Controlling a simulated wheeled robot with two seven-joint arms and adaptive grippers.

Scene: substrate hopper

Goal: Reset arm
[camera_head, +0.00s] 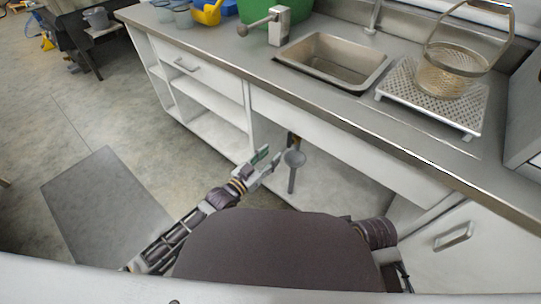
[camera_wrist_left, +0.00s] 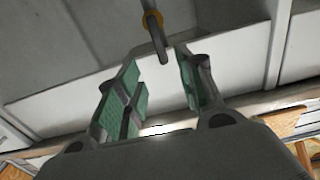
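My left gripper (camera_head: 268,160) is in front of the open cabinet below the counter. In the left wrist view its two green-padded fingers (camera_wrist_left: 160,88) stand apart with nothing between the pads. A grey hanging pipe or handle with a yellow ring (camera_wrist_left: 152,22) shows beyond the fingertips in that view. My right gripper is not seen; only a dark part of my right arm (camera_head: 378,233) shows at the lower right.
White shelves (camera_head: 215,125) stand below. Open floor (camera_head: 60,110) lies left.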

